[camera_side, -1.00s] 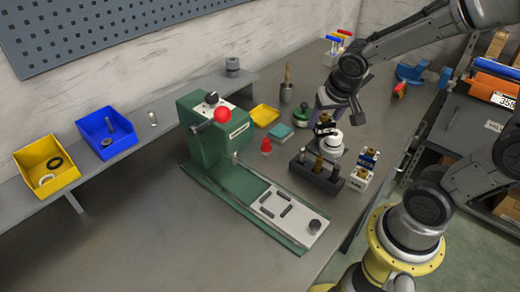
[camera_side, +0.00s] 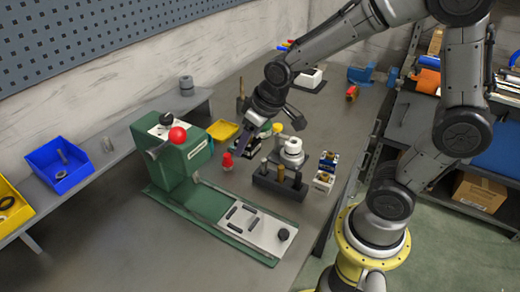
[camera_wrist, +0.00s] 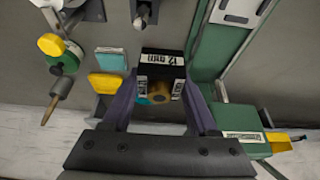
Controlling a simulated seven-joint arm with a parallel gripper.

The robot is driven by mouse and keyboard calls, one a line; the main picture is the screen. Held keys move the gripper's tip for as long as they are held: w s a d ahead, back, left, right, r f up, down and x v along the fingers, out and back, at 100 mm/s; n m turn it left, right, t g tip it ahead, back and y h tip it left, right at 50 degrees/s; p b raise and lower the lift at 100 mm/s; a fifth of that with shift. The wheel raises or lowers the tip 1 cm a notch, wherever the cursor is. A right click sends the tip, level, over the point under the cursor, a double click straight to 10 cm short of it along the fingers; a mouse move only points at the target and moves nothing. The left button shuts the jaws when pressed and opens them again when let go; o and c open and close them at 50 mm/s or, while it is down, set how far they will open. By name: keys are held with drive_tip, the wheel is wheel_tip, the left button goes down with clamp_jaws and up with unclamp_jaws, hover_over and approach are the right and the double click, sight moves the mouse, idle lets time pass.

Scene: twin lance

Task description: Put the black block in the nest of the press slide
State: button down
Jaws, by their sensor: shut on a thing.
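My gripper (camera_wrist: 159,100) has dark purple fingers shut on a black block (camera_wrist: 163,57) with white "12 mm" labels and a tan round part on its face. In the side view my gripper (camera_side: 248,150) is in the air between the green press (camera_side: 180,150) and the black stand; the block is hard to make out there. The press slide (camera_side: 250,226) is a pale plate on the green base, with dark bars around its middle and a black knob at the near end. The nest appears to lie between these bars, and looks empty. The block is apart from the slide.
A black stand (camera_side: 279,186) with upright pegs is right of the gripper. A red piece (camera_side: 227,160) stands near the fingers. Small labelled blocks (camera_side: 325,172) sit farther right. A yellow tray (camera_side: 222,130) lies behind the press. The table left of the slide is clear.

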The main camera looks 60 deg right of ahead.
drive_tip(key=s+r, duration=0.2)
drive_tip(key=s, duration=0.8)
approach(234, 175)
drive_tip(key=shift+w+f, duration=1.15)
drive_tip(key=shift+w, duration=0.05)
drive_tip(key=shift+w+f, duration=0.1)
drive_tip(key=shift+f, duration=1.45)
drive_tip(key=shift+f, duration=0.15)
drive_tip(key=shift+c, duration=0.8)
unclamp_jaws()
